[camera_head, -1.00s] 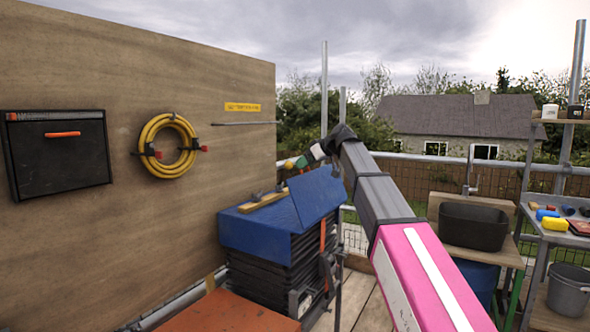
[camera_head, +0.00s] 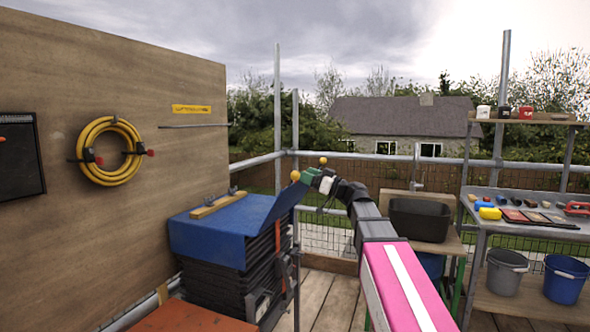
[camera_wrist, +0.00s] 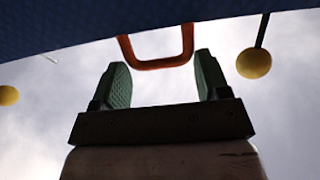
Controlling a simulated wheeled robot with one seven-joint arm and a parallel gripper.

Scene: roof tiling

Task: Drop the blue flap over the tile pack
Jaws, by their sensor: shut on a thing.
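The tile pack (camera_head: 208,280) is a dark stack at the left. A blue cover (camera_head: 205,240) lies over its top, with a wooden batten (camera_head: 218,204) on it. The blue flap (camera_head: 273,208) slants up to the right from the pack's right edge. My gripper (camera_head: 312,177) is at the flap's raised outer end. In the wrist view, the flap's blue underside (camera_wrist: 60,22) fills the top. Its orange handle (camera_wrist: 157,62) lies between my green fingers (camera_wrist: 162,82). My gripper is shut on the handle. Yellow balls (camera_wrist: 254,63) stick out at the flap's edge.
A wooden wall with a yellow hose (camera_head: 110,150) stands at the left. An orange surface (camera_head: 190,318) is in the near left. Guard rails (camera_head: 400,158) run behind. A black tub (camera_head: 420,218) and a tool bench (camera_head: 530,220) stand right. Plank floor shows between.

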